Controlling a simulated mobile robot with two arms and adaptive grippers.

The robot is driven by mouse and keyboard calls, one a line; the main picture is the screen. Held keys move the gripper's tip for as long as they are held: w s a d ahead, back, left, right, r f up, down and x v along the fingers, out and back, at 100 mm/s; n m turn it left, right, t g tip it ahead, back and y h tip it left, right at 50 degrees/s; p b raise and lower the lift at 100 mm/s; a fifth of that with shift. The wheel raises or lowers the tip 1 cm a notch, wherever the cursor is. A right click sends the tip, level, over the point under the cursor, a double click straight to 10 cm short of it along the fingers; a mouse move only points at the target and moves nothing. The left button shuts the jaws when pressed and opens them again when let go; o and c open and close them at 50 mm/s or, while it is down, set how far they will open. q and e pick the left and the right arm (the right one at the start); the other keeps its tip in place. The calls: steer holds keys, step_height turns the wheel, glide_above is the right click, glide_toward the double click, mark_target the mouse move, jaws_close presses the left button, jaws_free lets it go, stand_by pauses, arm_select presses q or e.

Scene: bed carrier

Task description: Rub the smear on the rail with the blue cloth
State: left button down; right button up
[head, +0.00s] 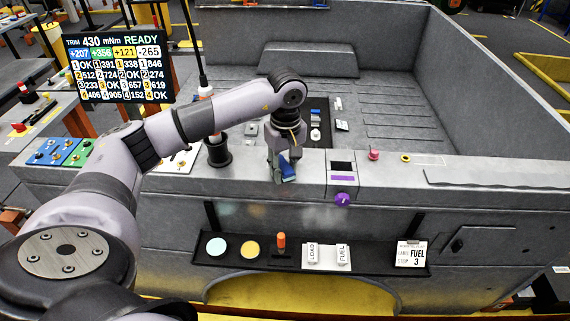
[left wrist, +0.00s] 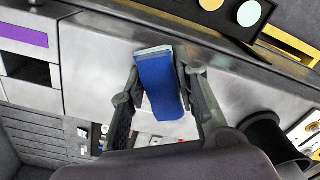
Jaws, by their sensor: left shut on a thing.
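My left gripper (head: 284,172) is shut on the blue cloth (head: 288,171), just over or at the front edge of the grey rail (head: 240,180). In the left wrist view the folded blue cloth (left wrist: 160,80) sits between the two fingers, its pale edge pointing away from the palm. The rail (left wrist: 95,60) spreads out below and beside it. Whether the cloth touches the rail I cannot tell. I cannot clearly make out a smear; the cloth and fingers hide part of the rail. My right gripper is not in view.
A dark cup (head: 219,150) with a rod stands left of the gripper. A panel with a purple strip (head: 342,180) and a purple knob (head: 343,199) are to the right. A black shelf (head: 370,262) with discs and cards hangs below. The rail farther right is mostly clear.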

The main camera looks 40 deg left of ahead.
mark_target(271, 176)
arm_select(q)
steer(key=shift+s+a, duration=0.45)
steer(key=shift+a, duration=0.25)
steer(key=shift+w+a, duration=0.1)
steer(key=shift+a, duration=0.05)
steer(key=shift+w+a+f+b, duration=0.1)
steer(key=shift+w+a+b, duration=0.25)
steer(key=shift+w, duration=0.15)
steer(key=shift+w+a+b, duration=0.2)
steer(key=shift+w+b, duration=0.1)
steer(key=shift+w, duration=0.2)
steer(key=shift+w+a+b, duration=0.2)
steer(key=shift+w+a, duration=0.2)
steer(key=shift+w, duration=0.2)
steer(key=shift+w+a+b, duration=0.2)
steer(key=shift+w+a, duration=0.15)
steer(key=shift+w, duration=0.25)
steer(key=shift+w+a, duration=0.5)
steer(key=shift+w, duration=0.35)
steer(key=shift+s+a, duration=0.3)
steer(key=shift+a, duration=0.4)
steer(key=shift+s+d, duration=0.15)
steer(key=shift+s, duration=0.45)
steer(key=shift+s+d, duration=0.6)
steer(key=shift+s, duration=0.3)
steer(key=shift+s+d, duration=0.6)
steer(key=shift+s, duration=0.35)
steer(key=shift+s+d, duration=0.6)
steer(key=shift+s, duration=0.3)
